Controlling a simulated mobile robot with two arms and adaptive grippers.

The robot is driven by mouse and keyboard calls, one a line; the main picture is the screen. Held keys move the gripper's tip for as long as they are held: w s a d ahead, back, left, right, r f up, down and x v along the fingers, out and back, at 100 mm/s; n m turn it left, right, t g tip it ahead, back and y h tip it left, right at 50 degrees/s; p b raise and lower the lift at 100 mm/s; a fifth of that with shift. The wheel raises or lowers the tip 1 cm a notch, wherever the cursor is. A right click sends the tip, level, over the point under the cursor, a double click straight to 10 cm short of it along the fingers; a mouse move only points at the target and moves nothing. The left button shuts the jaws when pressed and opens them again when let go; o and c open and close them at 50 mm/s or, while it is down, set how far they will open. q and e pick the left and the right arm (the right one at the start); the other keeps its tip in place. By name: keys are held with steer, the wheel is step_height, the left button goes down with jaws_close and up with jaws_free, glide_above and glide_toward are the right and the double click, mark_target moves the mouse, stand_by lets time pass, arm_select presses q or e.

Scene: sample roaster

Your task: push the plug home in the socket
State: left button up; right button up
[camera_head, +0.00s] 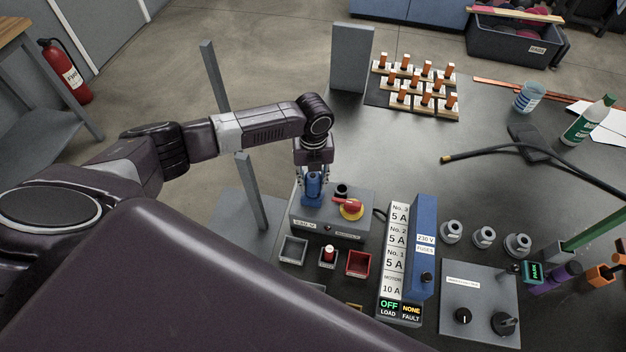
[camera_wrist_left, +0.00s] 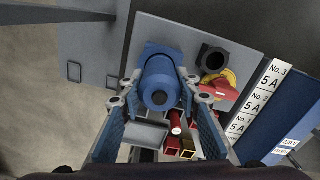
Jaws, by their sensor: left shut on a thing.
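The blue plug (camera_head: 314,187) stands upright at the left part of the grey socket box (camera_head: 300,218). In the left wrist view the plug (camera_wrist_left: 160,80) sits between the finger pads, over a blue socket base. My left gripper (camera_head: 313,176) points down and is shut on the plug; it also shows in the left wrist view (camera_wrist_left: 158,100). How deep the plug sits is hidden by the fingers. A red rotary switch on a yellow disc (camera_head: 350,208) and a black round socket (camera_head: 342,190) are to the plug's right. My right gripper is not in view.
Small bins, one grey (camera_head: 293,250) and one red (camera_head: 358,264), stand in front of the box. A fuse panel (camera_head: 398,250) stands to the right. A grey post (camera_head: 251,190) rises left of the box.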

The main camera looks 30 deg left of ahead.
arm_select(q)
steer(key=shift+f, duration=0.3)
steer(key=o, duration=1.4)
step_height(320, 180, up, 12)
steer(key=shift+r, duration=0.1)
